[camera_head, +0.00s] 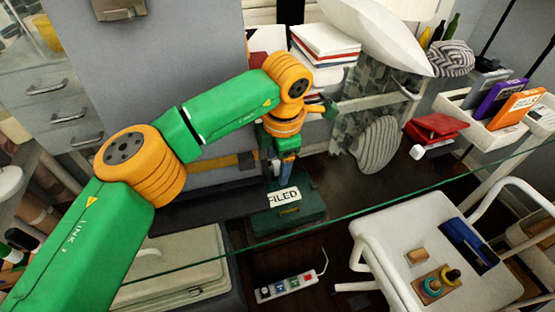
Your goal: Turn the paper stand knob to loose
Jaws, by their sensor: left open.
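My left arm, green and orange, reaches in from the left to the middle of the view. My left gripper (284,172) is at its end, pointing down, just above a dark green box (290,214) with a "FILED" label. It looks small and dark here, with its fingers open and nothing seen between them. A large grey upright panel (195,50) stands behind the arm. I cannot make out a paper stand knob for certain; the arm and gripper cover part of that area. My right gripper is out of view.
A glass edge crosses the view in front of the green box. A white chair (400,235) with small items stands at lower right. A power strip (287,288) lies low in the middle. A white tray of boxes (480,130) is at right, drawers (60,100) at left.

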